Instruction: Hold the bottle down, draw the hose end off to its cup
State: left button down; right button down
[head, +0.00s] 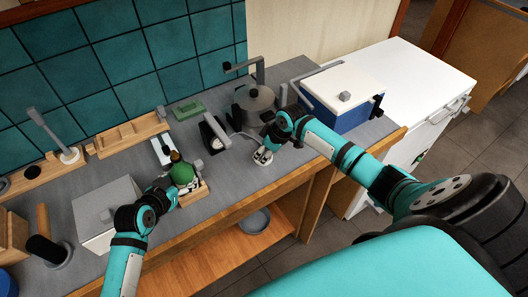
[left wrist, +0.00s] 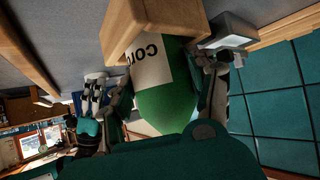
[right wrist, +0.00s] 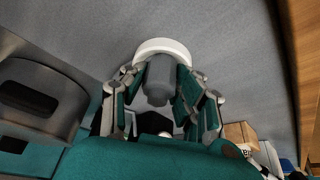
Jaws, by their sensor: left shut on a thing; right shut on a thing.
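The green bottle (head: 182,174) with a white label stands in a wooden holder (head: 195,193) on the counter. In the left wrist view the bottle (left wrist: 168,100) lies between the fingers. My left gripper (head: 170,187) is shut on it. My right gripper (head: 268,140) is shut on the grey hose end (right wrist: 160,78), over the small white cup (head: 262,157). In the right wrist view the cup's white rim (right wrist: 163,46) shows around the far end of the grey piece. I cannot tell how deep it sits. A thin pale hose (head: 240,135) shows left of the right gripper.
A grey kettle (head: 254,100) stands behind my right gripper. A blue cooler with white lid (head: 343,87) stands to the right. A grey box (head: 105,210) is left of the bottle. A dark-faced upright item (head: 214,132) and green block (head: 188,108) stand behind. The counter's front edge is close.

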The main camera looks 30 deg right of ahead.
pick_arm(q)
jog(key=shift+s+a+f, duration=0.1)
jog(key=shift+s+f, duration=0.05)
jog(key=shift+f, duration=0.25)
pick_arm(e)
jog(key=c, duration=0.9)
grip_release()
jog(key=shift+f, duration=0.1)
jog(key=v, duration=0.5)
jog(key=w+v, duration=0.1)
jog(key=v, duration=1)
jog(key=shift+w+a+r, duration=0.15)
jog(key=shift+a+r, duration=0.15)
jog(key=shift+a, duration=0.05)
pick_arm(q)
jog(key=shift+r+p, duration=0.25)
jog(key=shift+p, duration=0.1)
pick_arm(e)
jog(key=shift+r, duration=0.25)
